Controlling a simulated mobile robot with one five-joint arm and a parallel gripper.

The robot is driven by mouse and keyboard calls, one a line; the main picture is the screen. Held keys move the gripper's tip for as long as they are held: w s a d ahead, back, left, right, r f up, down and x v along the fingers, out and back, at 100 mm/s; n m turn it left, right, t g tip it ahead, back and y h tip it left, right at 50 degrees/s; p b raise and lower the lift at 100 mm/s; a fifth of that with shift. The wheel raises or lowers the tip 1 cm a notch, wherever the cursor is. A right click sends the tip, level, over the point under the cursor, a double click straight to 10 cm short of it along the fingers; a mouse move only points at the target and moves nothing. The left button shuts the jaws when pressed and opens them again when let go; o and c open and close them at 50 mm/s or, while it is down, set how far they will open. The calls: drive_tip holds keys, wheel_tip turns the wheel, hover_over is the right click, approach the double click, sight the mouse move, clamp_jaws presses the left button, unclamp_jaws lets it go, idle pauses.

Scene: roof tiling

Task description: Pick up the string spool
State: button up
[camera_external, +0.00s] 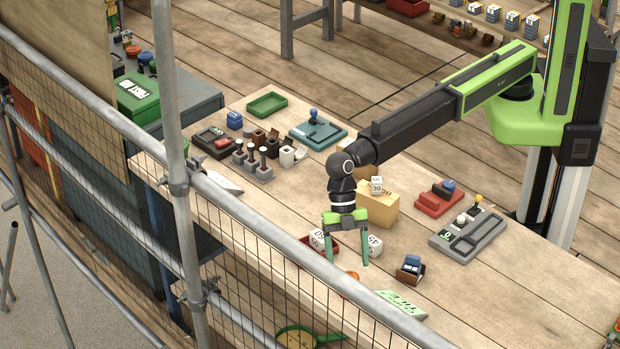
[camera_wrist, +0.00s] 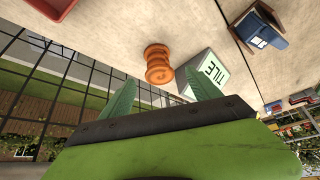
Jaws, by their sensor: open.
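The string spool is a small orange spool (camera_wrist: 158,63) on the wooden table, between and beyond my finger tips in the wrist view. In the external view only a bit of the orange spool (camera_external: 351,276) shows, low beside my right finger. My gripper (camera_external: 347,262) points down above the table, fingers spread and empty. In the wrist view my gripper (camera_wrist: 160,82) shows its two green fingers apart, with the spool not touched by either. The spool's lower part is partly hidden in the external view.
A brown holder with a blue item (camera_external: 410,267), a white cube (camera_external: 375,245) and a red tray (camera_external: 320,257) are close by. A mesh fence (camera_external: 250,280) runs along the table's front edge.

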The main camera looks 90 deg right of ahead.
drive_tip(key=shift+b+x, duration=0.35)
drive_tip(key=shift+x, duration=0.8)
drive_tip(key=b+x, duration=0.4)
drive_tip(key=x, duration=0.1)
drive_tip(key=shift+w+d+f, duration=0.2)
drive_tip(key=shift+d, duration=0.05)
drive_tip(key=shift+a+f+b, duration=0.1)
drive_tip(key=shift+a+b, duration=0.05)
drive_tip(key=shift+b, duration=0.2)
drive_tip(key=shift+s+r, duration=0.1)
drive_tip(key=shift+r, duration=0.1)
drive_tip(key=c, duration=1.5)
drive_tip(key=shift+o, duration=0.2)
drive_tip(key=shift+r, duration=0.1)
